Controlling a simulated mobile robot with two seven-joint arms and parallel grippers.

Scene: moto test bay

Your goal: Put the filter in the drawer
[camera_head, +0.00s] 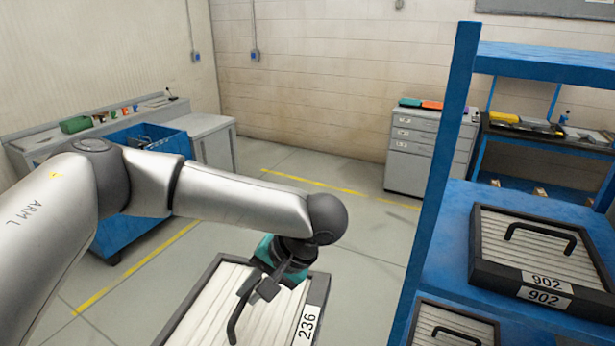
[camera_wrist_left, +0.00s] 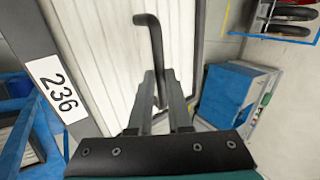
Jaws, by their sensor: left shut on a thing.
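A filter (camera_head: 208,305) with white pleats, a dark frame and the label 236 is at the bottom of the head view, partly cut off by the frame edge. My left gripper (camera_head: 258,289) is shut on its curved black handle. In the left wrist view the fingers (camera_wrist_left: 162,88) close around the handle (camera_wrist_left: 154,35), with the pleated face of the filter (camera_wrist_left: 95,40) behind. A grey cabinet (camera_head: 408,170) with several shut drawers stands against the back wall. No open drawer shows. My right gripper is not in view.
A blue rack (camera_head: 435,205) stands at the right, with filter 902 (camera_head: 525,250) on its shelf and another filter (camera_head: 450,328) below. A blue cart (camera_head: 140,215) and grey bench (camera_head: 90,130) are at the left. The floor between is clear, with yellow lines.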

